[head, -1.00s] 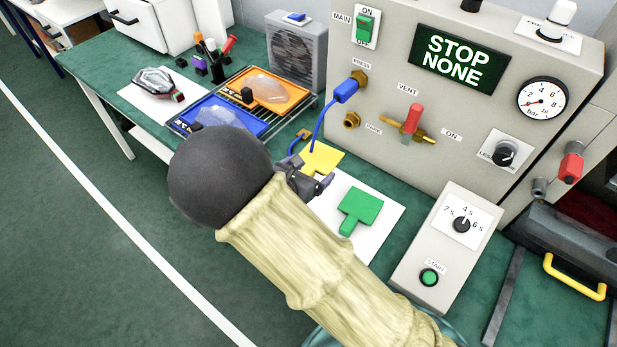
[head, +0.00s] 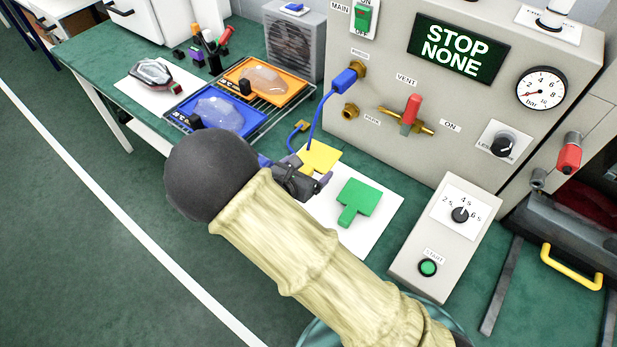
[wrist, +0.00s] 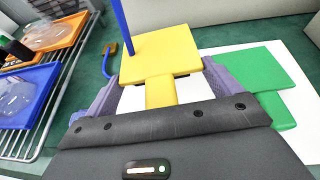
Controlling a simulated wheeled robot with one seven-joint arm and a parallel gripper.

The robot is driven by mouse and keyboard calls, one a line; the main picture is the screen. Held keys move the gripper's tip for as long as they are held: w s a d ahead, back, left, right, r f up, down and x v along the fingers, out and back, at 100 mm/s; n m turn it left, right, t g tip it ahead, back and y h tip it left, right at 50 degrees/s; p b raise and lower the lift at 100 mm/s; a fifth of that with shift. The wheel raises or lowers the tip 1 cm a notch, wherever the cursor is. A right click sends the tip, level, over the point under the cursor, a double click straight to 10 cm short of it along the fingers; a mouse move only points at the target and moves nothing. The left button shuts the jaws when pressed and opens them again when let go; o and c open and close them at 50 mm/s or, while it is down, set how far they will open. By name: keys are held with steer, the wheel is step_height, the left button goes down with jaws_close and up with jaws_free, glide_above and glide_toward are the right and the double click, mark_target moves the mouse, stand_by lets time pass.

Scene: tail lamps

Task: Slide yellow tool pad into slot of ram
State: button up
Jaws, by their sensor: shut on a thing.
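The yellow tool pad (wrist: 160,56) lies between the two fingers of my gripper (wrist: 161,92) in the wrist view, with its narrow handle toward the palm.
A green pad (head: 358,202) lies on the white sheet (head: 372,240), right of my gripper. A wire rack holds blue (head: 238,119) and orange trays (head: 291,92). The control box (head: 445,238) stands to the right.

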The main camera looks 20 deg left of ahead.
steer(key=shift+f, duration=1.25)
steer(key=shift+f, duration=1.85)
steer(key=shift+f, duration=0.1)
steer(key=shift+f, duration=0.15)
steer(key=o, duration=0.8)
steer(key=shift+c, duration=0.2)
steer(key=shift+s, duration=0.1)
